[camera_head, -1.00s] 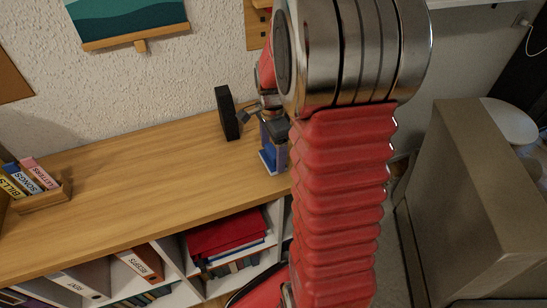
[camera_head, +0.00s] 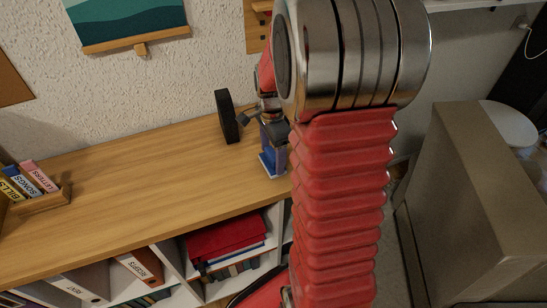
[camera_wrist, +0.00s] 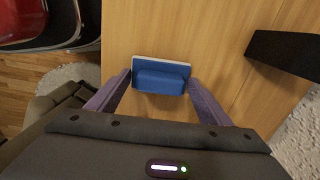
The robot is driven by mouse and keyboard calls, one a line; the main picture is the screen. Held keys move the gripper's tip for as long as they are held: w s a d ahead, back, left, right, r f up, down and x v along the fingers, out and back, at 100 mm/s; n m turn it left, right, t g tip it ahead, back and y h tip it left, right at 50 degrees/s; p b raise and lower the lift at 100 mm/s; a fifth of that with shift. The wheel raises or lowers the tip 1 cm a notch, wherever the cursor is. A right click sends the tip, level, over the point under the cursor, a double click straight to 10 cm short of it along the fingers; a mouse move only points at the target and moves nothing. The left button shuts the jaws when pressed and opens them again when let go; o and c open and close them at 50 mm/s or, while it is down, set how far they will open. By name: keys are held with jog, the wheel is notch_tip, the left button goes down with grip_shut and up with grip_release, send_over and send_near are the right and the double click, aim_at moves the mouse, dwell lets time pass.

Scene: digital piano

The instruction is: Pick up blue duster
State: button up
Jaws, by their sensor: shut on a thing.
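The blue duster (camera_wrist: 161,78) is a blue block with a pale edge along one side. In the wrist view it sits between the two purple fingers of my gripper (camera_wrist: 160,82), one at each end of it. In the head view the duster (camera_head: 268,163) is at the right end of the wooden shelf top, with my gripper (camera_head: 270,140) above and around it. My gripper is shut on the duster. My red arm hides part of the gripper and the area to its right. I cannot tell whether the duster touches the wood.
A black upright object (camera_head: 228,117) stands on the wooden top (camera_head: 140,190) close behind the gripper. Books and binders fill the shelves below. The middle of the top is clear.

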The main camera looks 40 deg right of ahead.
aim_at(272, 153)
notch_tip(272, 153, up, 10)
dwell(0.6)
jog(key=o, duration=0.5)
jog(key=c, duration=0.4)
jog(key=shift+a+f, duration=0.1)
